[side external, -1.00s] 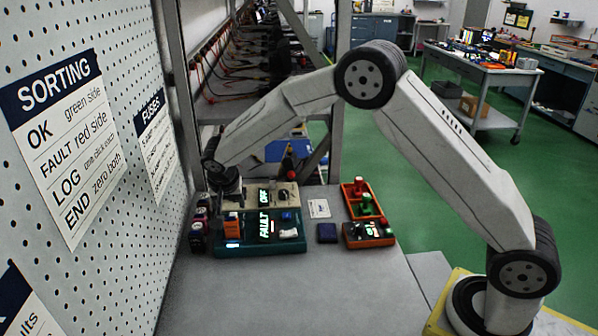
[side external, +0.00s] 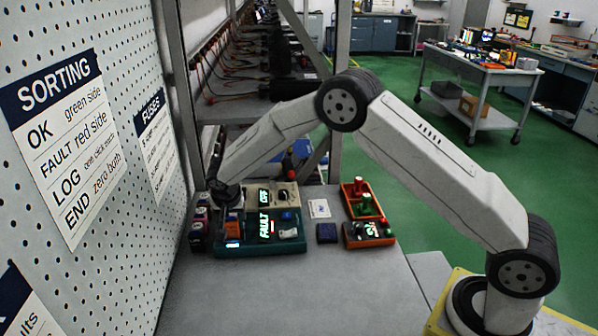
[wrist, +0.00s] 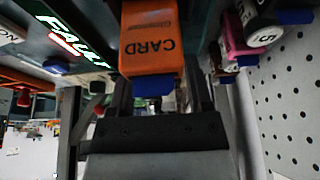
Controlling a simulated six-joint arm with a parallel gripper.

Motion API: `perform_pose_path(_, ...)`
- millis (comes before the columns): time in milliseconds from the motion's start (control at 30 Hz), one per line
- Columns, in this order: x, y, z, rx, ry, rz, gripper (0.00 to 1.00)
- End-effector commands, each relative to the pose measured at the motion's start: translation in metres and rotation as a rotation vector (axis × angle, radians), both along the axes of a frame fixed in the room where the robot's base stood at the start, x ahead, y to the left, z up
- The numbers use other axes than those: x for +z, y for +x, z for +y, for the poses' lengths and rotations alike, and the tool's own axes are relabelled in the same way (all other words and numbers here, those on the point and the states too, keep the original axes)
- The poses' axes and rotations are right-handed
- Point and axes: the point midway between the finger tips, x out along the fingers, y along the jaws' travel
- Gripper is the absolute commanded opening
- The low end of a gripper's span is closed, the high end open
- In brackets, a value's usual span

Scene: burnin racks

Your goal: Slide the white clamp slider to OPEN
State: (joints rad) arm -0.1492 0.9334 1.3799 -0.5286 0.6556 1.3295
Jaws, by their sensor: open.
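The teal fixture (side external: 262,250) stands on the bench with a lit FAULT display (side external: 265,226). A small white part on its right side (side external: 288,234) appears to be the clamp slider; its OPEN marking is too small to read. An orange card (side external: 233,228) stands in the fixture's left end. In the wrist view the orange card (wrist: 151,38), lettered CARD with a blue tab, lies just ahead of my gripper (wrist: 158,90). The gripper is open and empty, its fingers toward the card's two sides. Contact cannot be told. In the side view my gripper (side external: 230,208) is low over the card.
A beige unit with a lit OFF display (side external: 264,196) stands behind the fixture. An orange tray (side external: 358,190) and an orange box (side external: 368,240) are at right. The front bench is clear.

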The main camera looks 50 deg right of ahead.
Motion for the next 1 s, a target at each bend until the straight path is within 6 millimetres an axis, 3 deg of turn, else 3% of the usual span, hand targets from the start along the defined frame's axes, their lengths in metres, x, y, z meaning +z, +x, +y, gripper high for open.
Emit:
perform_pose_path(200, -0.0128, 0.0034, -0.0036, 0.0, -0.001, 0.001, 0.65)
perform_pose_path(533, -0.0145, 0.0039, -0.0042, 0.0, 0.0, 0.0, 0.65)
perform_pose_path(733, -0.0143, 0.0038, -0.0041, 0.0, 0.0, 0.0, 0.01)
perform_pose_path(1000, -0.0142, 0.0039, -0.004, 0.0, 0.0, 0.0, 0.0)
